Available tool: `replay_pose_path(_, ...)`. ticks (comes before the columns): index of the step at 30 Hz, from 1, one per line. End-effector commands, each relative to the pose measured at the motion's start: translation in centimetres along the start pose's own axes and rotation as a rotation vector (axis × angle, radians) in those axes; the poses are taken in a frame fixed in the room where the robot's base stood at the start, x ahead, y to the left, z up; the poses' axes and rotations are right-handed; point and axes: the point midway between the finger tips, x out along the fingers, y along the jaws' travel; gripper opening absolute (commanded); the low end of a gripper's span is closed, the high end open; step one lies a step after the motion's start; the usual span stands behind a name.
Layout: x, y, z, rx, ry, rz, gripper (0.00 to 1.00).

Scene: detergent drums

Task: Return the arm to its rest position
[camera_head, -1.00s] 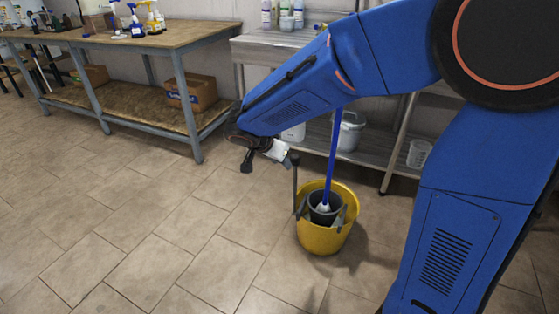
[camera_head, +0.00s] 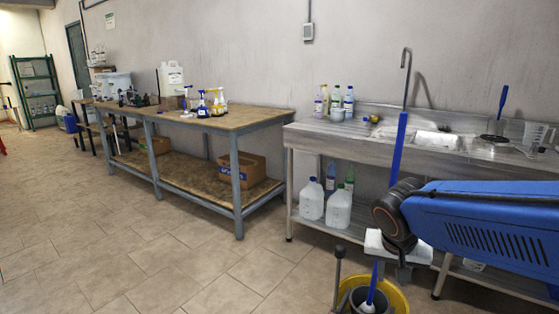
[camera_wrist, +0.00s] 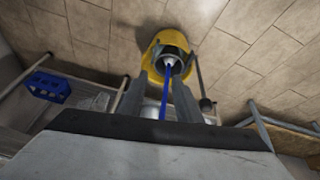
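My gripper (camera_head: 388,268) hangs at the end of my blue arm at the lower right of the head view, low in front of the steel sink bench. Its fingers are partly hidden there by the wrist. In the wrist view my gripper (camera_wrist: 160,88) points down, its two grey fingers apart. A blue mop handle (camera_wrist: 163,97) shows in the gap between them; it runs into a yellow bucket (camera_wrist: 153,63) on the floor. In the head view the mop handle (camera_head: 398,150) passes behind my wrist, and the yellow bucket (camera_head: 398,300) is cut off at the bottom edge.
The steel sink bench (camera_head: 300,140) holds bottles, with white jugs (camera_head: 338,208) on its lower shelf. A wooden workbench (camera_head: 250,118) with spray bottles and cardboard boxes stands left of it. The tiled floor (camera_head: 120,250) at the left is clear. A blue crate (camera_wrist: 47,88) shows in the wrist view.

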Motion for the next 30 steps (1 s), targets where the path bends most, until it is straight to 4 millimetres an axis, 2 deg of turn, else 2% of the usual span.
replay_pose_path(3,-1.1,2.4,1.9,-0.056,-0.010,-0.041,0.31)
replay_pose_path(9,-2.6,5.2,5.4,-0.174,-0.011,-0.118,0.31)
replay_pose_path(18,-4.0,7.2,9.8,-0.330,0.031,-0.216,0.31)
replay_pose_path(23,-4.2,7.4,10.7,-0.369,0.045,-0.236,0.31)
replay_pose_path(30,-4.2,7.5,10.8,-0.373,0.047,-0.238,0.31)
